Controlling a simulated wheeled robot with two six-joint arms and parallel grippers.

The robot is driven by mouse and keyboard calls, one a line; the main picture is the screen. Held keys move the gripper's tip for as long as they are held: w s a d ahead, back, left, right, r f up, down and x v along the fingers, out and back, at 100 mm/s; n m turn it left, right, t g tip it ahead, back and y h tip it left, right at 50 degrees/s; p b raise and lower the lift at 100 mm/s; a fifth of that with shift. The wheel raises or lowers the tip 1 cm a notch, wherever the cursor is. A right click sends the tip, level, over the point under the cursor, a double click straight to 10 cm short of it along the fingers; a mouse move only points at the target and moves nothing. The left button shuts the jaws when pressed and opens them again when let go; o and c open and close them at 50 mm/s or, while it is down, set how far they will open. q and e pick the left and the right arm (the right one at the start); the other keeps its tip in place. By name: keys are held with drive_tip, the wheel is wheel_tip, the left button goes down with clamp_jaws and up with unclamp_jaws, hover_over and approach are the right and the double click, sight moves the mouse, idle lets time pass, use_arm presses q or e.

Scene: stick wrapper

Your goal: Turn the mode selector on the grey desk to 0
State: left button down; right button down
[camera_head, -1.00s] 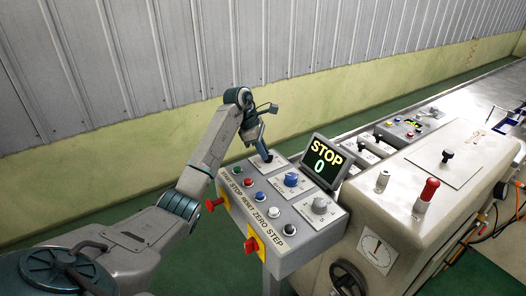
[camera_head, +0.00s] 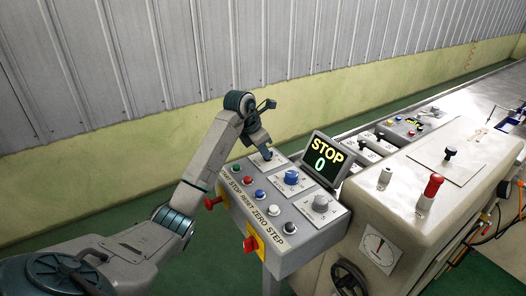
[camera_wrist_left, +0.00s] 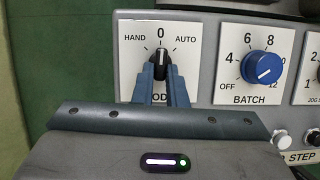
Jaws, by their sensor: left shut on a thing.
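The mode selector (camera_wrist_left: 161,57) is a black knob with a white line on a white plate in the left wrist view. Its plate carries HAND, 0 and AUTO, and its lower lettering is partly hidden by my gripper. The white line points straight up at 0. My left gripper (camera_wrist_left: 161,70) is shut on the knob, one finger on each side. In the head view my left gripper (camera_head: 266,152) reaches down onto the far left corner of the grey desk (camera_head: 306,243), hiding most of the knob. My right gripper is not in view.
The blue batch knob (camera_wrist_left: 263,68) sits right of the selector. A grey knob (camera_head: 320,203), a row of push buttons and a red emergency knob (camera_head: 251,244) are on the desk. A display (camera_head: 324,160) reading STOP 0 stands behind. A beige machine (camera_head: 400,205) is at right.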

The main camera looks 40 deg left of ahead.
use_arm(q)
drive_tip(key=shift+n, duration=0.4)
drive_tip(key=c, duration=1.5)
unclamp_jaws()
drive_tip(key=shift+o, duration=0.2)
drive_tip(key=shift+r, duration=0.15)
drive_tip(key=shift+s+r, duration=0.15)
drive_tip(key=shift+r, duration=0.15)
drive_tip(key=b+v, duration=0.2)
drive_tip(key=v, duration=0.3)
drive_tip(key=shift+p+v, duration=1.5)
drive_tip(key=shift+v, duration=1)
